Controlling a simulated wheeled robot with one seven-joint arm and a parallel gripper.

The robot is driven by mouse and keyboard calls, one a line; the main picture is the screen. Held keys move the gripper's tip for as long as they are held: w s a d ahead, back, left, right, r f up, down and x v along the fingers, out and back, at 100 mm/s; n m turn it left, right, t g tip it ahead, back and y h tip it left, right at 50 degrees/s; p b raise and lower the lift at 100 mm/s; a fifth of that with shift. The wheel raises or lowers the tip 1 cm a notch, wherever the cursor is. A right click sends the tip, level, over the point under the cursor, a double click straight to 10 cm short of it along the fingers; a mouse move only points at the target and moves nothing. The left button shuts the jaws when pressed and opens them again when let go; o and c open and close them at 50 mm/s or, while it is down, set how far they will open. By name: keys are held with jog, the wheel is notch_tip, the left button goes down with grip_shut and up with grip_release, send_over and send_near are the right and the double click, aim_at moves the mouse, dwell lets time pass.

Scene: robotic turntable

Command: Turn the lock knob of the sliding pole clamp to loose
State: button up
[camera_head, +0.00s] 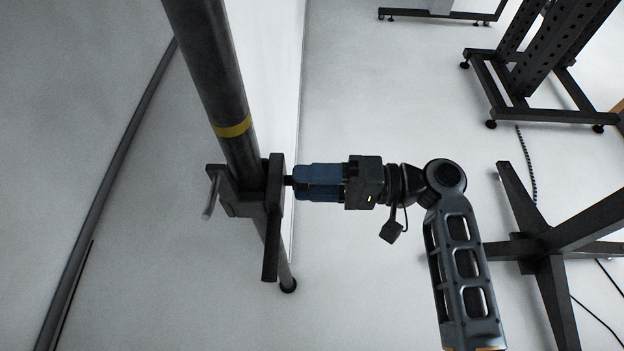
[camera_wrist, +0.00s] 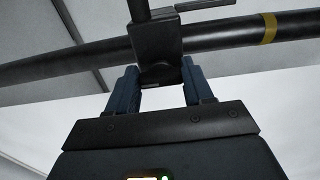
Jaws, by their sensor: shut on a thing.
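The sliding pole clamp (camera_head: 245,203) is a dark block around a dark upright pole (camera_head: 212,80), below a yellow band. A long flat bar (camera_head: 271,235) hangs on its right side, and a thin grey handle (camera_head: 211,196) sticks out on its left. My gripper (camera_head: 296,182) reaches the clamp from the right, its blue fingers level with it. A short dark stub, seemingly the lock knob (camera_head: 288,181), shows at the fingertips; the rest is hidden. In the wrist view, the fingers stand either side of a dark part in front of the clamp (camera_wrist: 157,40), shut on the knob.
The pole's foot (camera_head: 288,286) rests on the pale floor. A dark rail (camera_head: 105,190) runs along the floor at left. A black legged stand (camera_head: 545,240) and a wheeled black frame (camera_head: 515,75) stand at right, with cables nearby. The floor between is clear.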

jog(key=o, duration=1)
jog(key=shift+o, duration=0.2)
jog(key=d, duration=0.7)
jog(key=shift+d, duration=0.4)
jog(key=shift+s, duration=0.15)
